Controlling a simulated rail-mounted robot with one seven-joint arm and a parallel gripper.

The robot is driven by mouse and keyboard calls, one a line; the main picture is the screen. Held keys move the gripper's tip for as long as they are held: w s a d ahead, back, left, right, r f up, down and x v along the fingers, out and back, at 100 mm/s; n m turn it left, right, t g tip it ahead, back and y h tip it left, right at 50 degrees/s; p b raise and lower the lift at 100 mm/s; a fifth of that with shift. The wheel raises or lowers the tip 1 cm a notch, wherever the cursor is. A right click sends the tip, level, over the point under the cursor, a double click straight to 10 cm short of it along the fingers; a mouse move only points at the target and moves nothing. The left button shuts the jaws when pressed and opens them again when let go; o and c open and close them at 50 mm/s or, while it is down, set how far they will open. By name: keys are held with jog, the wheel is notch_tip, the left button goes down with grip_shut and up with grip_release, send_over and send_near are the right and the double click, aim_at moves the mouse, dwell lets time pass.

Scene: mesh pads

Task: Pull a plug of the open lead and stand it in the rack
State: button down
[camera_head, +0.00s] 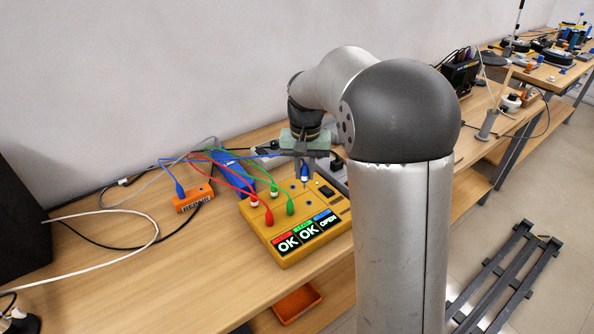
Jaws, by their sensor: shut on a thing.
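The yellow tester box (284,248) stands on the bench. Its front displays read OK on red, OK on green and OPEN on blue. My gripper (304,168) points down over the box's back part, shut on a blue plug (304,174). I cannot tell whether its tip is still in a socket. Red plugs (268,217) and green plugs (290,208) stand in the box. Another blue plug (180,191) stands at a small orange block (193,200), left of the box, which may be the rack. A blue lead (222,156) runs between there and my gripper.
A blue object (236,165) lies behind the box under the leads. White and black cables (118,257) loop over the bench's left part. A dark box (22,220) stands at the left edge. The front left bench is mostly clear. An orange bin (297,304) sits below.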

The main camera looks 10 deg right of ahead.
jog(key=s+r+p, duration=0.3)
jog(key=s+r, duration=0.1)
jog(key=r, duration=0.3)
jog(key=shift+d+p, duration=0.15)
jog(key=shift+p, duration=0.2)
dwell(0.7)
jog(key=shift+r+p, duration=1.3)
jog(key=shift+r, duration=0.2)
jog(key=shift+w, duration=0.1)
